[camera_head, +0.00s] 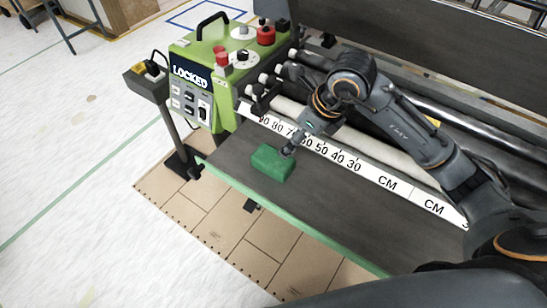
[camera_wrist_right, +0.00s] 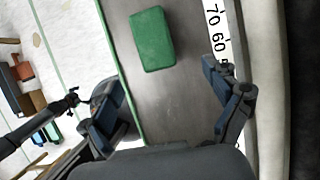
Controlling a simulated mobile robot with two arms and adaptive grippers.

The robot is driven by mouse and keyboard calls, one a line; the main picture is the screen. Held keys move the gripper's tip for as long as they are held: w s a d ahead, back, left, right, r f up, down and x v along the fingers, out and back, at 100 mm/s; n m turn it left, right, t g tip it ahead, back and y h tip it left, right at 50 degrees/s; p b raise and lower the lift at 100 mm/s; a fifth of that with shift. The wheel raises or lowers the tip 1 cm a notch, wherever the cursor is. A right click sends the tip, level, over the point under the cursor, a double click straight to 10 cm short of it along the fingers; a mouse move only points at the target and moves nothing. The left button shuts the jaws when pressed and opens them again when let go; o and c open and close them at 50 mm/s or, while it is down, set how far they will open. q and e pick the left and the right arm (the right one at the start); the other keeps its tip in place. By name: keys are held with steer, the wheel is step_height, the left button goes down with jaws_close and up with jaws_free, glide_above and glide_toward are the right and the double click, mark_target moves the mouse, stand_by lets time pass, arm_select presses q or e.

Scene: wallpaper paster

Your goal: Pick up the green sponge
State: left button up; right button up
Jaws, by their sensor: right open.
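The green sponge (camera_head: 272,163) is a block lying on the dark flat table of the machine, in front of the ruler strip. My right gripper (camera_head: 288,152) reaches down from the right, close to the sponge's right end in the head view. In the right wrist view my right gripper (camera_wrist_right: 163,84) is open and empty. The sponge (camera_wrist_right: 153,40) lies ahead of the fingers, roughly in line with the gap between them, with bare table between. Contact cannot be made out. My left gripper does not show in the head view.
The ruler strip (camera_head: 345,161) and rollers (camera_head: 375,148) run behind the sponge. A green control box (camera_head: 207,83) with "LOCKED" on it stands left, beside a post-mounted switch (camera_head: 150,80). The table's green front edge (camera_head: 296,223) is near the sponge. Bare table lies to its right.

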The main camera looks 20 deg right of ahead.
mark_target(274, 158)
steer(key=x, duration=0.7)
steer(key=shift+a+f+p, duration=0.2)
steer(key=shift+f+p, duration=0.1)
steer(key=shift+p, duration=0.05)
steer(key=f, duration=0.1)
steer(key=w+a+f+p, duration=0.1)
steer(key=a+f, duration=0.1)
steer(key=shift+w+a+f, duration=0.1)
steer(key=shift+w+f, duration=0.05)
steer(key=shift+w, duration=0.15)
steer(key=shift+w+a+f, duration=0.1)
steer(key=shift+w+f, duration=0.05)
steer(key=shift+f, duration=0.4)
steer(key=shift+f, duration=0.25)
steer(key=c, duration=1.1)
steer(key=shift+c, duration=0.2)
